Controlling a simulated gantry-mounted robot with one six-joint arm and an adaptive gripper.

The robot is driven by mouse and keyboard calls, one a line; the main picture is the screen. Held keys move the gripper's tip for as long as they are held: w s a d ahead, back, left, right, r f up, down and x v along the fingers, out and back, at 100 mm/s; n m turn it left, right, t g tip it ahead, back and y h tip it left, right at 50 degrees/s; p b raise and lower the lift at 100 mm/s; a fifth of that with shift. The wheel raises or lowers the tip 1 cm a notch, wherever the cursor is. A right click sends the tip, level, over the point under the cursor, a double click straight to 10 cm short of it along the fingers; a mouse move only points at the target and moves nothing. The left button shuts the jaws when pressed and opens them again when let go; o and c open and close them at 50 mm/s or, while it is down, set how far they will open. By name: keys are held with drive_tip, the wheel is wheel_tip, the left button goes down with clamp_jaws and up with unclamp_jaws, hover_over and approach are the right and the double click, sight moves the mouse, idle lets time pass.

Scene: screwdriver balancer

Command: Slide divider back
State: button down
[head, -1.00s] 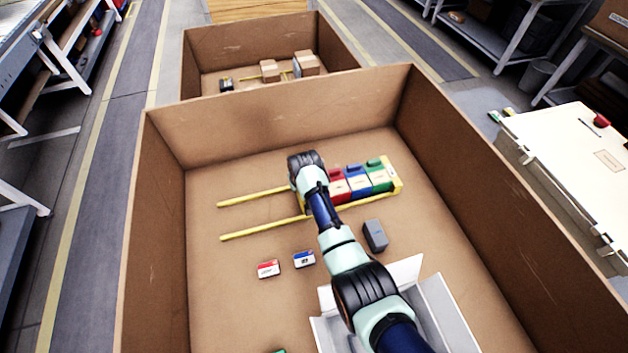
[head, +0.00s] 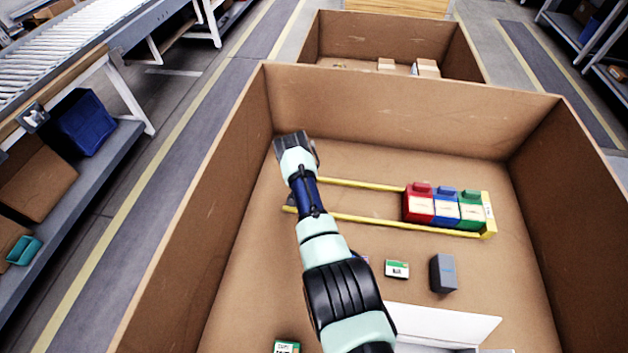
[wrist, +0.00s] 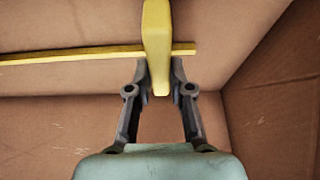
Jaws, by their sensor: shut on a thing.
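My gripper (wrist: 160,72) is shut on a yellow bar, the divider (wrist: 157,25), which crosses one yellow rail (wrist: 70,55) in the wrist view. In the head view the gripper is at the left end of the two yellow rails (head: 370,220); my arm hides its fingers and most of the divider. A red box (head: 419,206), a blue box (head: 446,208) and a green box (head: 472,210) stand side by side between the rails at the right end, against a yellow end piece (head: 490,212). The stretch between them and my gripper is empty.
The rails lie inside a large cardboard box with high walls (head: 420,105). A grey block (head: 443,273), a small green-and-white box (head: 397,269) and a white open carton (head: 440,322) lie nearer. Another small green-and-white box (head: 287,347) is at the bottom edge.

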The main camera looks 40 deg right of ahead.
idle(0.3)
drive_tip(key=c, duration=1)
unclamp_jaws()
drive_tip(key=shift+c, duration=0.2)
drive_tip(key=shift+r, duration=0.1)
drive_tip(key=v, duration=1.1)
drive_tip(key=shift+r, duration=0.4)
drive_tip(key=shift+a, duration=0.1)
